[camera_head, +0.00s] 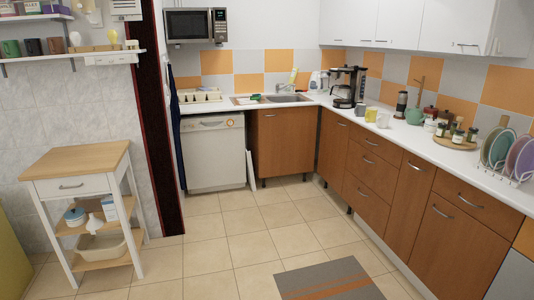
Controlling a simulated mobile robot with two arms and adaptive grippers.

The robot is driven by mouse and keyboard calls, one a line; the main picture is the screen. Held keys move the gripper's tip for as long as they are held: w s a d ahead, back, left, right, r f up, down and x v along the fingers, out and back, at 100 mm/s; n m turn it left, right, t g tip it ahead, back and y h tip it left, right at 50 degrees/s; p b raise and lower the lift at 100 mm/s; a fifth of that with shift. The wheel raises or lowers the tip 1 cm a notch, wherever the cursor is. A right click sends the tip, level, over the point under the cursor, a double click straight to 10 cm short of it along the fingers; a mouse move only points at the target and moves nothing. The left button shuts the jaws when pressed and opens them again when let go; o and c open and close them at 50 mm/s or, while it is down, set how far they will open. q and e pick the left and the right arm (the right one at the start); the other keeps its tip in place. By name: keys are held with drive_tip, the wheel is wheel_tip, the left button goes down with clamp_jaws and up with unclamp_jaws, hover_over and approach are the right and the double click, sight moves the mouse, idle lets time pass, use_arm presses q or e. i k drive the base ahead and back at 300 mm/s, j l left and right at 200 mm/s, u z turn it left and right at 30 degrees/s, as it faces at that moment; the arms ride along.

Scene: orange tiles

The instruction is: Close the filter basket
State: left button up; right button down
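A black and silver coffee maker (347,88) stands on the white counter near the back corner, where the two runs of worktop meet. Its upper part juts toward the left, over the lower body. The filter basket is too small and dark to make out clearly, so I cannot tell how far open it is. Neither of my grippers is in view.
Several mugs (371,114) stand right of the coffee maker on the counter (415,141). A sink (287,98) lies to its left. A wooden-topped cart (78,160) stands at the left. A grey mat (328,280) lies on the floor; the tiles (235,225) between are clear.

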sight(335, 75)
drive_tip(key=i, duration=4.35)
drive_tip(key=i+z, duration=0.15)
drive_tip(key=i, duration=0.45)
drive_tip(key=i+j+z, duration=0.2)
drive_tip(key=i, duration=0.35)
drive_tip(key=i+j+z, duration=0.15)
drive_tip(key=i, duration=0.45)
drive_tip(key=j, duration=0.05)
